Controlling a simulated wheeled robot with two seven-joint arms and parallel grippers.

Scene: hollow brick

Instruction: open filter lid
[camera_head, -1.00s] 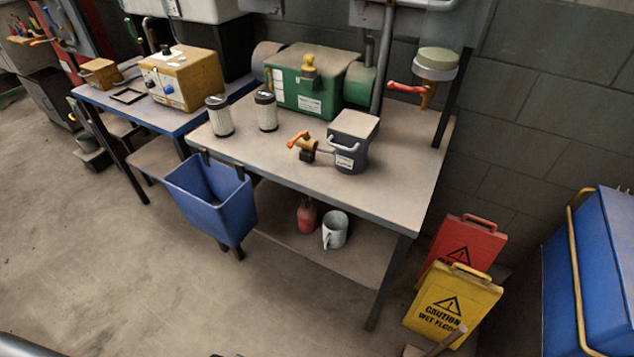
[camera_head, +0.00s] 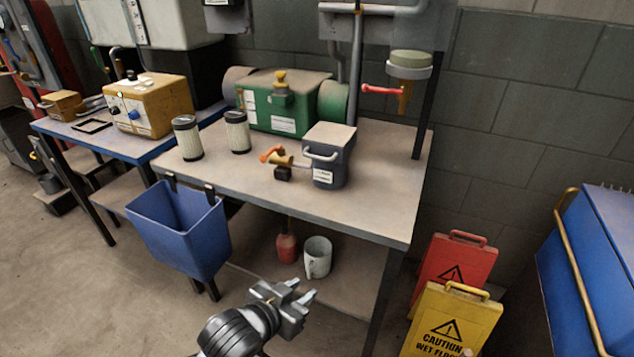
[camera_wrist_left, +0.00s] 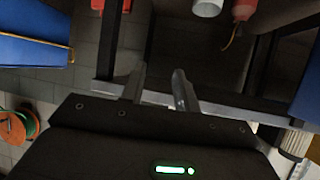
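The filter housing (camera_head: 328,172) is a dark grey canister on the right half of the workbench, with a white label and a pale handle on its front. Its lid (camera_head: 331,137) is flat, tan on top, and looks shut. A brass valve with an orange lever (camera_head: 277,157) joins its left side. My left gripper (camera_head: 302,289) is in front of and below the bench top, well apart from the housing. In the left wrist view its two fingers (camera_wrist_left: 160,72) are apart with nothing between them. My right gripper is not in view.
Two filter cartridges (camera_head: 187,138) stand left on the bench (camera_head: 385,190). A green machine (camera_head: 285,103) is behind. A blue bin (camera_head: 178,232) hangs off the front edge. A mug (camera_head: 317,257) and red bottle (camera_head: 287,247) are on the lower shelf. Caution signs (camera_head: 447,322) stand at right.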

